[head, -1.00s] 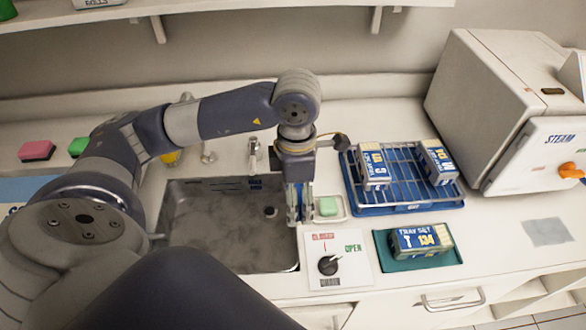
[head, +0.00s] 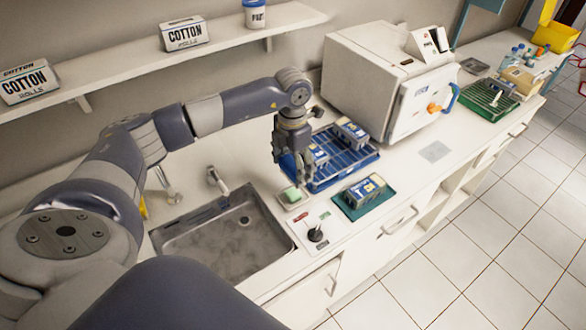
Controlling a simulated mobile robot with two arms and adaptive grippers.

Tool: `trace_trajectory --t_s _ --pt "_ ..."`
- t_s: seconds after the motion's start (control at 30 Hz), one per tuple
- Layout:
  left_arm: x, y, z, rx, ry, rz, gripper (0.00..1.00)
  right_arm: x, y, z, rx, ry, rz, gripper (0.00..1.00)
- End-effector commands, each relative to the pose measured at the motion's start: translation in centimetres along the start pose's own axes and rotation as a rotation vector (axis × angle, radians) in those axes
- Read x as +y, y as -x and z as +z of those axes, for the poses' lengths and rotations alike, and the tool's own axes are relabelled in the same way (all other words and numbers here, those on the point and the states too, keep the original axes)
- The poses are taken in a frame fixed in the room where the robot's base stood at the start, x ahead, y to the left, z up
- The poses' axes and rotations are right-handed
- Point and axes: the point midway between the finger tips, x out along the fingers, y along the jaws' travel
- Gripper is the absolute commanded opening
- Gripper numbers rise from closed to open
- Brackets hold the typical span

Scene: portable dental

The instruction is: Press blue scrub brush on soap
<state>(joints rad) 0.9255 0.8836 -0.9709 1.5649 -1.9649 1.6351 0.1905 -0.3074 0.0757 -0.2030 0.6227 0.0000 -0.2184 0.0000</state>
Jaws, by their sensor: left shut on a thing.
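The green soap (head: 291,193) lies in a small white dish (head: 299,204) on the counter, between the sink and the blue rack. My left gripper (head: 296,177) points down just behind and above the soap, by the left edge of the rack. It is shut on the blue scrub brush, of which very little shows; the fingers and the blue rack behind make its outline hard to read. I cannot tell whether the brush touches the soap. My right gripper is not in view.
The sink (head: 222,238) is left of the soap. The blue rack (head: 345,170) holds labelled boxes; a box (head: 365,190) stands on a green tray (head: 344,209). A knob panel (head: 318,236) is in front. A white steriliser (head: 375,75) stands behind. A shelf (head: 120,72) runs above.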

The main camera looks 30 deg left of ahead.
Motion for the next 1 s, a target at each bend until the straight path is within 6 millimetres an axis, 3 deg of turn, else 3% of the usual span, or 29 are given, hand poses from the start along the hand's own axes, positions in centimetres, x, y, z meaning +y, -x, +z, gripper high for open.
trace_trajectory --t_s 0.27,0.6,1.0 --pt "0.0 -2.1 -0.1 0.002 -0.001 0.000 0.56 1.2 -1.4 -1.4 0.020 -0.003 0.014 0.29" --pt "-0.1 -5.5 0.0 0.001 -0.001 -0.001 0.56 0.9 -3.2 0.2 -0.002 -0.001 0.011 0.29" --pt "-0.1 -5.9 0.0 0.001 -0.001 0.000 0.56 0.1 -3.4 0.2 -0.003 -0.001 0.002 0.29"
